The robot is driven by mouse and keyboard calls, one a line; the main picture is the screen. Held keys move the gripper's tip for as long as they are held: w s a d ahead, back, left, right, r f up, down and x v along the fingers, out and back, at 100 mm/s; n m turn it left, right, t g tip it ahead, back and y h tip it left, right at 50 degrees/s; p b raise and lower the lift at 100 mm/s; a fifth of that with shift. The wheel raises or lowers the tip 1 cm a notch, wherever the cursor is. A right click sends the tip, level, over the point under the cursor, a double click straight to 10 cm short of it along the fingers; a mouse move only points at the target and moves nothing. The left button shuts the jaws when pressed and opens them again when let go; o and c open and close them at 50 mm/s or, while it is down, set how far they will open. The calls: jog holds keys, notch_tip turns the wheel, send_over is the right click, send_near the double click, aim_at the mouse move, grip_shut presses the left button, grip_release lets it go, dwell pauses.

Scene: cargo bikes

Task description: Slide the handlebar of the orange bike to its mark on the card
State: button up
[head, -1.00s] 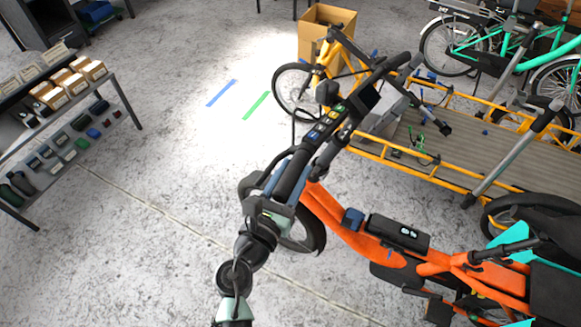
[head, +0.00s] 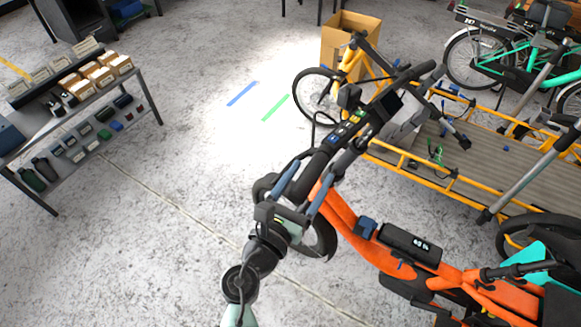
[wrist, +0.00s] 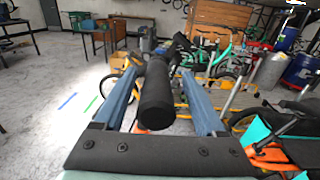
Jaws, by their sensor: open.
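The orange bike (head: 345,222) stands at the lower right in the head view. Its black handlebar (head: 417,72) runs diagonally up to the right; the near grip (wrist: 157,95) points at the wrist camera. My gripper (head: 314,168) is open, with one blue finger on each side of this grip. In the wrist view, gaps show between the grip and both fingers. A strip of blue, yellow and green patches (head: 346,129) lies along the handlebar beside a dark display (head: 388,104). I cannot tell whether the strip is the card, and no mark is clear.
A yellow cargo bike (head: 400,158) with a long flat bed stands behind, close to the handlebar's far end. A cardboard box (head: 345,42) and teal bikes (head: 515,65) are farther back. A shelf (head: 90,110) with boxes is at left. The floor between is clear, with blue and green tape.

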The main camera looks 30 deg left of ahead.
jog(key=s+b, duration=0.2)
jog(key=s, duration=0.8)
jog(key=shift+s, duration=0.7)
